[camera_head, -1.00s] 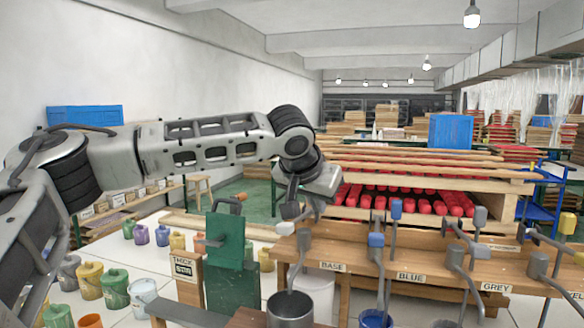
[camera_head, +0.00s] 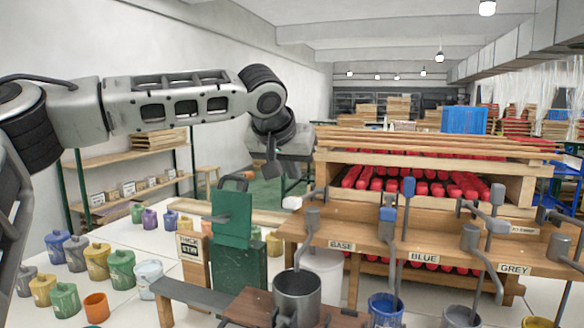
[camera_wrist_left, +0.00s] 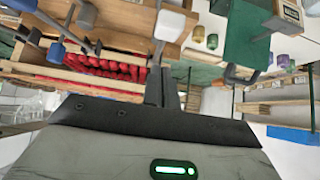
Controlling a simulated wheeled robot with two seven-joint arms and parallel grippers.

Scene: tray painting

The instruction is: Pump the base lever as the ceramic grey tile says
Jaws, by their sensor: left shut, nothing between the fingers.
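The bench (camera_head: 375,250) bears labels BASE (camera_head: 341,246), BLUE and GREY. At the BASE place a grey spout (camera_head: 312,217) bends down to a grey metal pot (camera_head: 297,291). A pale block (camera_head: 292,202) on a thin rod, seemingly the base lever, sticks out to the left just behind it. My left gripper (camera_head: 273,168) is shut and empty, above and left of that block, apart from it in the picture. The wrist view shows its closed fingers (camera_wrist_left: 163,88) with nothing between them. I cannot make out a ceramic grey tile. My right gripper is out of view.
A green stand (camera_head: 232,225) and a wooden post with a THICK sign (camera_head: 190,246) stand left of the pot. Several paint jars (camera_head: 96,261) cover the left tabletop. A blue-tipped lever (camera_head: 408,187) stands upright at BLUE. Racks of red rollers (camera_head: 420,182) lie behind.

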